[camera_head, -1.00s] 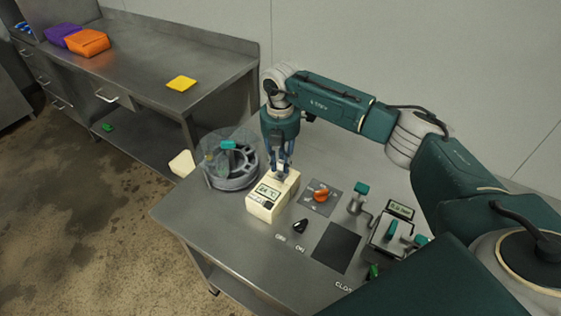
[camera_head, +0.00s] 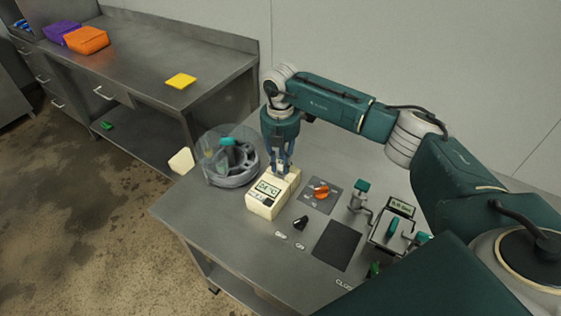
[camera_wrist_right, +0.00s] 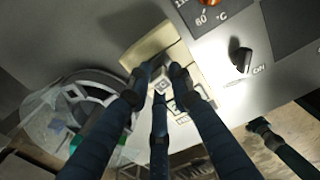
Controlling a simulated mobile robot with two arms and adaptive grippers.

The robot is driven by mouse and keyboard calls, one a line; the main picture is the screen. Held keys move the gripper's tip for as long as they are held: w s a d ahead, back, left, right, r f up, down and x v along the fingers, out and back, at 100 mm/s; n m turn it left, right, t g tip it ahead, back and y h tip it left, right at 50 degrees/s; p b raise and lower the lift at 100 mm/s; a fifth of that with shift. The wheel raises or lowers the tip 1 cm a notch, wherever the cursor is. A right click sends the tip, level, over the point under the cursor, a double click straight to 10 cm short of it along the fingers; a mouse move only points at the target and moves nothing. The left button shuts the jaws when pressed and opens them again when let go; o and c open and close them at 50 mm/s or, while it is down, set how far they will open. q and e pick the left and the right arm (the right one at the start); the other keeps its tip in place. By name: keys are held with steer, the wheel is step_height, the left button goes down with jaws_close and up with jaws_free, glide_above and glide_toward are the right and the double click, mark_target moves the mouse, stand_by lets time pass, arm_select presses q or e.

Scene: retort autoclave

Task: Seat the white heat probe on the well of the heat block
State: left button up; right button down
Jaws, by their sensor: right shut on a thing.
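The heat block (camera_head: 262,205) is a cream box with a small display on its sloped front, standing on the steel table. It also shows in the right wrist view (camera_wrist_right: 147,48). My right gripper (camera_head: 283,168) points down at the rear top of the block. In the right wrist view its fingers (camera_wrist_right: 158,80) close around a small whitish piece, the heat probe (camera_wrist_right: 161,87), right over the block. The fingers hide most of the probe and the well, so I cannot tell whether the probe is fully seated.
A clear round vessel with a grey spoked part (camera_head: 232,165) stands close left of the block. An orange knob (camera_head: 321,190), a black switch (camera_head: 300,223), a dark square pad (camera_head: 337,245) and a green-handled fixture (camera_head: 359,195) lie to the right. A side bench (camera_head: 150,65) stands behind left.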

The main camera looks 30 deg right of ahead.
steer(key=shift+f, duration=0.55)
stand_by(0.8)
steer(key=c, duration=1.1)
jaws_free()
steer(key=shift+r, duration=0.15)
steer(key=shift+r+p, duration=2.3)
steer(key=shift+r, duration=1.1)
